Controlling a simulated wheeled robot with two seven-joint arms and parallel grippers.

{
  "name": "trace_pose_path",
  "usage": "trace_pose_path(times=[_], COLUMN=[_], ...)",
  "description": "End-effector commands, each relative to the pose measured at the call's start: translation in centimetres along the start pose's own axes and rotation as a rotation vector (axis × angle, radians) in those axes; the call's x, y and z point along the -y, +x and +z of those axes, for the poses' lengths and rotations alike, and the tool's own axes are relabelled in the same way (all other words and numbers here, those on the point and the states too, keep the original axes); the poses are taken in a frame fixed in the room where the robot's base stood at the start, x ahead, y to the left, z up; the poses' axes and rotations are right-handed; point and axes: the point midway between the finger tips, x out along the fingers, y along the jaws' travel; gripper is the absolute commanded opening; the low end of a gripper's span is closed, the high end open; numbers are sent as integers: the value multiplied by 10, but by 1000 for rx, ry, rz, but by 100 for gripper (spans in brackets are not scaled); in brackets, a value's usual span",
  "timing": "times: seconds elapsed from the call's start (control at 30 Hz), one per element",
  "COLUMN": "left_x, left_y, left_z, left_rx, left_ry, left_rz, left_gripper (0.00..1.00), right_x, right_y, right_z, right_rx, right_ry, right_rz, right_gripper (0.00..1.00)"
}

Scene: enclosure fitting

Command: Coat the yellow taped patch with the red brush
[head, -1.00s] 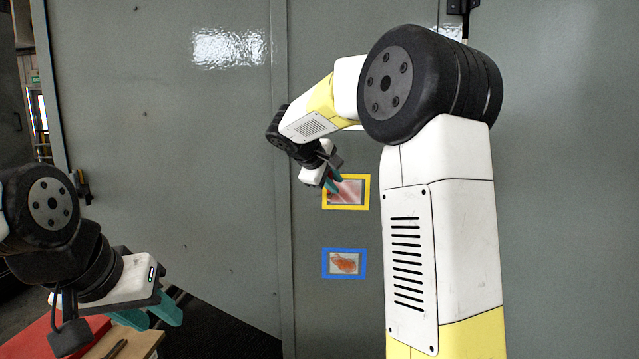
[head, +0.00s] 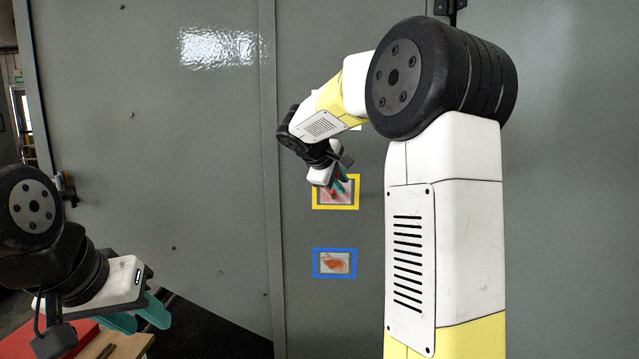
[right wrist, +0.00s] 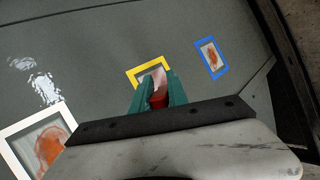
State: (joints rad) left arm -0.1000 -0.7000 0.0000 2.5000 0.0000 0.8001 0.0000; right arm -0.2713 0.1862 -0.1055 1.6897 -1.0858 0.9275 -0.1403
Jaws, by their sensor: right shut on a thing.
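The yellow taped patch (head: 323,196) is on the grey panel, a yellow tape frame around a pinkish, unevenly coloured area. My right gripper (head: 341,187) is in front of its upper right part and hides some of it. In the right wrist view its teal fingers (right wrist: 158,94) are shut on the red brush (right wrist: 158,101), which points at the patch (right wrist: 147,71). I cannot tell whether the bristles touch the surface. My left gripper (head: 137,318) is at the lower left, far from the patch, its fingers apart and empty.
A blue taped patch (head: 334,264) with an orange-red smear sits below the yellow one. A white-framed patch (right wrist: 40,140) with an orange smear shows in the right wrist view. A red object (head: 76,338) and a wooden surface (head: 133,345) lie under my left gripper.

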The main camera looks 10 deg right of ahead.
Motion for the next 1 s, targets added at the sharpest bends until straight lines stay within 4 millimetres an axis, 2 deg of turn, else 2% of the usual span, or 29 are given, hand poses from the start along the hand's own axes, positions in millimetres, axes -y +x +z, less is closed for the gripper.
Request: trace_pose_path(times=[0.1,1.0], left_x=[0,0], left_y=[0,0], left_z=[0,0], left_rx=[0,0], left_ry=[0,0], left_rz=[0,0], left_gripper=[36,36], right_x=[-3,-15], right_y=[2,17], right_z=[8,41], right_rx=[3,2], right_ry=[4,3], right_rz=[3,3], right_gripper=[0,0])
